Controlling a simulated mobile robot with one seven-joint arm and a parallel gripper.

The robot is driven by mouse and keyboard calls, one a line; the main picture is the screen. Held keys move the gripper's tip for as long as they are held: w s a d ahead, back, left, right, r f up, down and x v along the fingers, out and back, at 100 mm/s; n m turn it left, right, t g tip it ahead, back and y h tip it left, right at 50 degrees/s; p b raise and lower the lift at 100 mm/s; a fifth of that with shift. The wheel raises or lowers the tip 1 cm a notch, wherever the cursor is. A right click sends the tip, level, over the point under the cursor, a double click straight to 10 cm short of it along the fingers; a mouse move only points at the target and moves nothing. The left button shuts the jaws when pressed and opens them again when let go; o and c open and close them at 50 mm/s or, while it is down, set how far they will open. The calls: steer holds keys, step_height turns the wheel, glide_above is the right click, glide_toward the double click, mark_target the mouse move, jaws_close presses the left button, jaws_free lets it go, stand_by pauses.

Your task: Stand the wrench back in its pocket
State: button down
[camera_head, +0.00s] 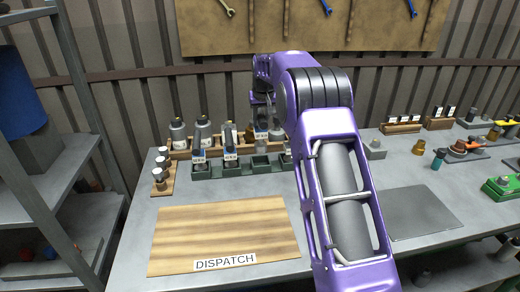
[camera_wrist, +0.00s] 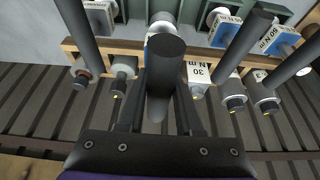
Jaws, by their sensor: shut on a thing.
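The wrench (camera_wrist: 166,75) has a dark grey round handle. In the wrist view it stands end-on between the fingers of my gripper (camera_wrist: 160,105), which is shut on it. Its lower end is hidden, so I cannot tell whether it is in a pocket. In the head view my arm covers most of my gripper (camera_head: 262,122), which is above the right part of the dark green pocket rack (camera_head: 225,174).
A small wooden stand (camera_head: 163,190) with capped pieces is at the left. The wooden DISPATCH board (camera_head: 220,235) in front is bare. A grey mat (camera_head: 420,212) at the right is clear.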

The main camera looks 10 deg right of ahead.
mark_target(263, 120)
steer(key=shift+f, duration=3.65)
steer(key=shift+f, duration=0.15)
steer(key=c, duration=0.6)
jaws_free()
steer(key=shift+s, duration=0.1)
steer(key=shift+r, duration=0.4)
steer(key=v, duration=1.1)
steer(key=shift+s+r, duration=0.2)
steer(key=shift+s, duration=0.05)
